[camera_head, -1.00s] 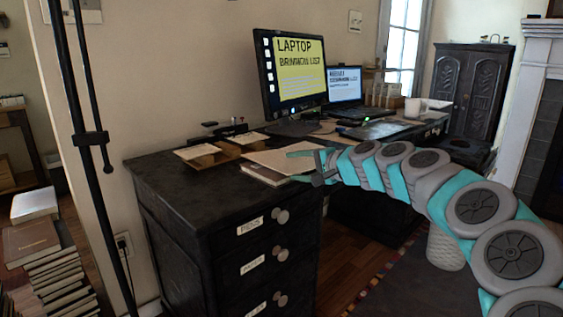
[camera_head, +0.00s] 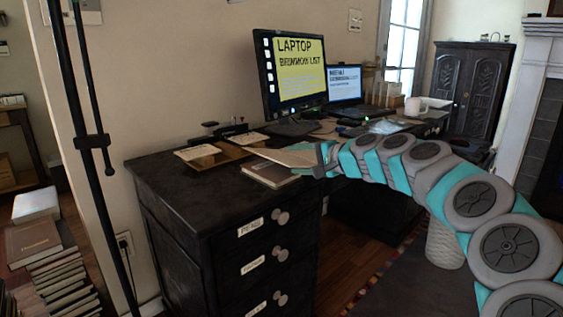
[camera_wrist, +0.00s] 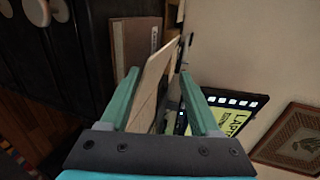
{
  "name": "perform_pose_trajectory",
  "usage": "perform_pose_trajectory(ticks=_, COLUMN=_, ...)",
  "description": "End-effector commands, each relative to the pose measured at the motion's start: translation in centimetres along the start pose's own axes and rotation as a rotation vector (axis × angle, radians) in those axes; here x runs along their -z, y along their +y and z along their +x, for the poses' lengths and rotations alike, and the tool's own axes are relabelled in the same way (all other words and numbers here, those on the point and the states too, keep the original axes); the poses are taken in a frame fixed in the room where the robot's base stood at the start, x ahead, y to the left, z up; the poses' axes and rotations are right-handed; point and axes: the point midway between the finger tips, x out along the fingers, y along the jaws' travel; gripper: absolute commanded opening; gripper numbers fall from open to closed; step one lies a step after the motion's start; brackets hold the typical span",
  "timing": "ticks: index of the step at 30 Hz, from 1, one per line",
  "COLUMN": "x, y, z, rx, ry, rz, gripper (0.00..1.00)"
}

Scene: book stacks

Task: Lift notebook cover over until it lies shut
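The notebook (camera_head: 268,173) lies near the front edge of the dark desk, and its brown block shows in the wrist view (camera_wrist: 128,42). Its tan cover (camera_head: 287,157) is tilted up off the desk at the notebook's right side. In the wrist view the cover (camera_wrist: 152,80) stands nearly edge-on between the fingers of my gripper (camera_wrist: 159,73). The fingers are wide apart; the cover is close to the left finger, and I cannot tell whether they touch. In the head view my gripper (camera_head: 308,150) is at the cover, its fingers partly hidden.
A tray with cards (camera_head: 205,155) lies behind the notebook. A monitor (camera_head: 293,70) and a laptop (camera_head: 345,85) stand farther back, with a white mug (camera_head: 413,106) beyond. The desk's front left top (camera_head: 185,190) is clear. Drawer knobs (camera_head: 281,218) stick out below.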

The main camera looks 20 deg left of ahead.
Motion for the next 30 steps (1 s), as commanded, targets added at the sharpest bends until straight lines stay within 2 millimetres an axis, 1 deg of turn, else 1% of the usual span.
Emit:
perform_pose_trajectory(ticks=1, x=0.1, y=-0.4, z=-0.1, rx=0.0, ry=0.001, rz=0.0, gripper=0.62)
perform_pose_trajectory(ticks=6, x=0.3, y=-1.3, z=-0.4, rx=0.0, ry=0.0, rz=0.001, gripper=0.62)
perform_pose_trajectory(ticks=18, x=0.5, y=-1.5, z=-0.5, rx=0.0, ry=0.0, rz=0.0, gripper=0.62)
perform_pose_trajectory(ticks=30, x=1.3, y=-3.2, z=-1.0, rx=0.0, ry=0.002, rz=-0.001, gripper=0.62)
